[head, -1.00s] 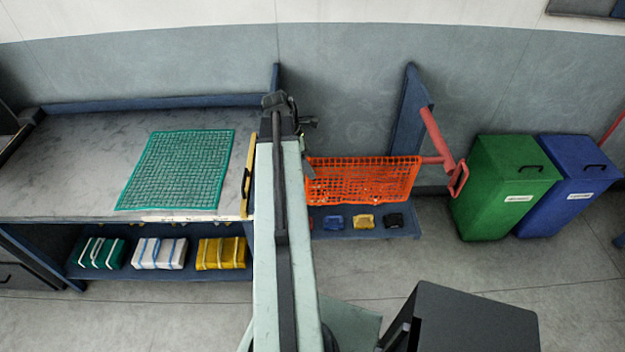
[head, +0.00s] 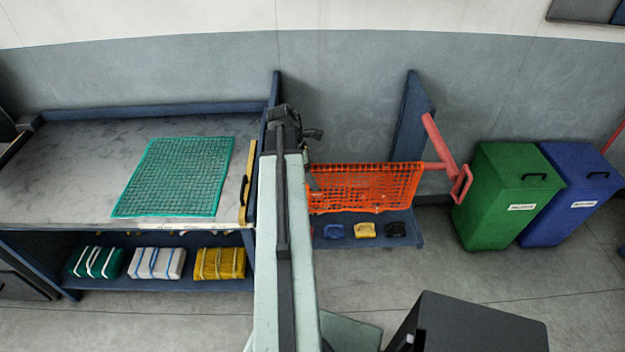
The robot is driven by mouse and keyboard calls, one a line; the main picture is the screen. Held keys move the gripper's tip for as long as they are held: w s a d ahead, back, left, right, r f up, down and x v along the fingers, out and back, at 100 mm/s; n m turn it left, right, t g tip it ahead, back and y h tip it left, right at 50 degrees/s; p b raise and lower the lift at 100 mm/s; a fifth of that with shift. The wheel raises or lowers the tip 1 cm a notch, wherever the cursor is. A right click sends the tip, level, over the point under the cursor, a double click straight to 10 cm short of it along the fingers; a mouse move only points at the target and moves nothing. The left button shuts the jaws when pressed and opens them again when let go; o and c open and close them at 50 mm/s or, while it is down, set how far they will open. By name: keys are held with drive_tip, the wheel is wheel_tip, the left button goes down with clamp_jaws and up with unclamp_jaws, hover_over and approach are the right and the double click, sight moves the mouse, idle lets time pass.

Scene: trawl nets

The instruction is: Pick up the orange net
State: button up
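The orange net (head: 365,188) hangs as a wide mesh panel right of my arm, in front of the grey wall. My gripper (head: 311,172) is at the net's left end, largely hidden behind my arm. Its fingers are too small and covered to tell whether they are open or shut, or whether they touch the mesh.
A green net (head: 178,178) lies flat on the workbench (head: 70,150) at left. Several bundles sit on the shelf below it. A green bin (head: 505,200) and a blue bin (head: 575,195) stand at right. Small coloured items lie below the orange net.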

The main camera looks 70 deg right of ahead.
drive_tip(key=shift+s+d+f+b, duration=0.1)
drive_tip(key=shift+s+f+b, duration=0.05)
drive_tip(key=shift+f+b, duration=0.35)
drive_tip(key=c, duration=1.4)
wheel_tip(320, 180, up, 22)
drive_tip(key=p, duration=2.1)
drive_tip(key=shift+f+p, duration=0.25)
drive_tip(key=shift+p, duration=0.15)
clamp_jaws()
drive_tip(key=shift+f+b, duration=0.3)
drive_tip(key=shift+b, duration=0.05)
